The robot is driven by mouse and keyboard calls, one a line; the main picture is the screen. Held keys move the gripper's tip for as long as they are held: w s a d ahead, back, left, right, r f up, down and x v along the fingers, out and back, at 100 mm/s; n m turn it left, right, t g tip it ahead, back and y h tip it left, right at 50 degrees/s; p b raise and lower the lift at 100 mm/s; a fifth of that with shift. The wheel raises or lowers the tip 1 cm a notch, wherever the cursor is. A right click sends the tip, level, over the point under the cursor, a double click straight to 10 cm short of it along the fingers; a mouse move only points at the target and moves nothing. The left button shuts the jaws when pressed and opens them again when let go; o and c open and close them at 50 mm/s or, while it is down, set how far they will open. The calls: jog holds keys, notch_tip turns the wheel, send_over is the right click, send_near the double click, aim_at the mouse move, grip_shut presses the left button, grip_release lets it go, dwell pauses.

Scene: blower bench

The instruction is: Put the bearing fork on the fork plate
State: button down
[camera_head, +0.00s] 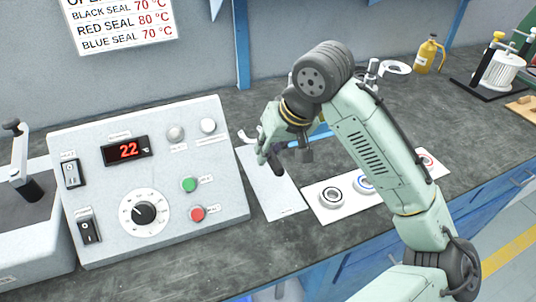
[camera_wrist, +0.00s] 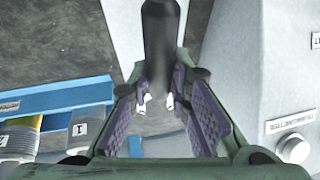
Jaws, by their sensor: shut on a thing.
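My gripper (camera_wrist: 165,105) is shut on the bearing fork, whose dark handle (camera_wrist: 160,45) stands between the pads in the wrist view. Small pale tips (camera_wrist: 142,103) show beyond the handle. In the head view my gripper (camera_head: 272,153) is over the far part of a white plate, which looks like the fork plate (camera_head: 275,190). A pale curved piece (camera_head: 243,138) shows beside the fingers there; it may be the fork's end. The fork looks held above the bench, but its height over the plate is hard to tell. The plate's far part is partly hidden by my gripper.
The control box (camera_head: 150,180) stands close left of the plate. A white card with ringed seals (camera_head: 320,213) lies to its right, partly behind my arm. A blue rack (camera_wrist: 60,98) with labelled items is near the gripper. A yellow bottle (camera_head: 428,55) stands far right.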

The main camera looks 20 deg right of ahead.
jog(key=shift+w, duration=0.4)
jog(key=shift+f, duration=0.25)
jog(key=shift+f+p, duration=0.35)
jog(key=shift+f, duration=1.2)
jog(key=shift+f, duration=0.25)
jog(key=c, duration=1.5)
grip_release()
